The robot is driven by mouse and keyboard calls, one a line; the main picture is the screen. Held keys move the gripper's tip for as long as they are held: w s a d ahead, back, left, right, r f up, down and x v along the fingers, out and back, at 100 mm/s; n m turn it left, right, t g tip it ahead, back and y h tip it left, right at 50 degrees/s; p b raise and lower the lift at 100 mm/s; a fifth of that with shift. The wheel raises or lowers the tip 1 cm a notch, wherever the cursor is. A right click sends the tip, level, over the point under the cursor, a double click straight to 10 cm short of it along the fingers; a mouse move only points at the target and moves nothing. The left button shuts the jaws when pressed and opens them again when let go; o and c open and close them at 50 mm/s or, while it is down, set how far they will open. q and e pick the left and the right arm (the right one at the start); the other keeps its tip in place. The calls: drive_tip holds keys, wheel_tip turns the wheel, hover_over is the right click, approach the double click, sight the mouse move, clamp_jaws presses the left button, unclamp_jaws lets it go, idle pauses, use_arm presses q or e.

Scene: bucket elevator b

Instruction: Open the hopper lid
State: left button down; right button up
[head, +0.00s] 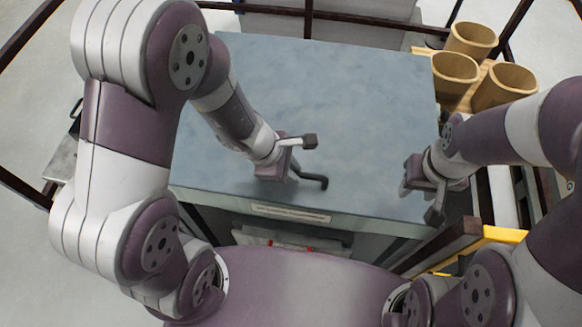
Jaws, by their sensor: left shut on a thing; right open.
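The hopper lid (330,95) is a wide blue-grey panel in the middle of the head view. It looks flat, and I cannot tell whether it is raised at all. A dark bar handle (318,180) stands near its front edge, partly hidden by my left gripper. My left gripper (294,160) comes in from the left and is shut on the handle. My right gripper (420,199) is open and empty by the lid's front right corner, apart from the handle.
Several tan buckets (472,68) stand behind the lid's right side. A pale label strip (290,213) is on the front edge. Dark rails (309,18) surround the area, and a yellow bar (505,235) lies at the right. The lid's upper surface is otherwise clear.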

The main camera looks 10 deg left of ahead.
use_arm(q)
drive_tip(key=w+r+p, duration=0.4)
drive_tip(key=r+p, duration=0.3)
drive_tip(key=r, duration=0.2)
drive_tip(key=w+r+p, duration=0.4)
drive_tip(key=r+p, duration=0.3)
drive_tip(key=r, duration=0.3)
drive_tip(key=w+r+p, duration=0.5)
drive_tip(key=r+p, duration=0.3)
drive_tip(key=r, duration=0.2)
drive_tip(key=shift+r, duration=0.15)
